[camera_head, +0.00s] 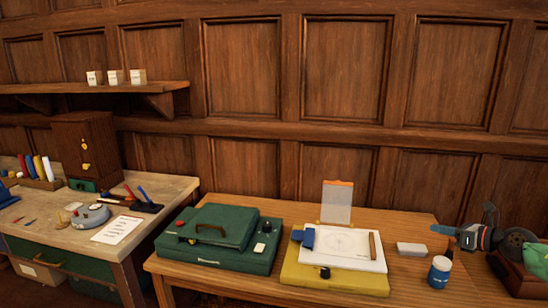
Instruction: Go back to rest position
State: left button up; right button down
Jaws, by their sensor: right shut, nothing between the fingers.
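My right gripper (444,230) comes in from the right edge, with its blue fingertips pointing left. It is shut and empty, above the right part of the wooden table (405,285). Below its tips stands a blue jar (439,272) with a white lid. The gripper appears apart from the jar. My left gripper is not in view.
A green case (222,238) and a yellow drafting board (333,278) with a white sheet stand on the table. A white block (411,249) lies nearby. A second bench (70,225) on the left holds several tools.

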jog(key=w+d+r+m+t+h, duration=0.15)
jog(key=r+m+t+h, duration=0.3)
jog(key=m, duration=0.55)
jog(key=d+r+m+t+h, duration=0.2)
jog(key=r+m+t+h, duration=0.3)
jog(key=m, duration=0.4)
jog(key=s+a+f+m+g+h, duration=0.2)
jog(key=s+f+m+g+h, duration=0.4)
jog(key=f, duration=0.5)
jog(key=s+a+f+m+g+h, duration=0.2)
jog(key=s+f+m+g, duration=0.25)
jog(key=f+m, duration=0.5)
jog(key=s+a+f+m+g+y, duration=0.2)
jog(key=s+a+f+g+y, duration=0.25)
jog(key=s+a+f, duration=0.95)
jog(key=s+a+f+g+y, duration=0.1)
jog(key=s+a+f, duration=0.3)
jog(key=s+a, duration=0.2)
jog(key=s+a+f+m+g+y, duration=0.1)
jog(key=s+a+f+g+y, duration=0.1)
jog(key=s+a+f, duration=0.2)
jog(key=s+a+f+m+g+y, duration=0.1)
jog(key=s+a+f, duration=0.3)
jog(key=s+a, duration=0.6)
jog(key=shift+s+f+g+y, duration=0.15)
jog(key=shift+s+g+y, duration=0.35)
jog(key=shift+s+g, duration=0.2)
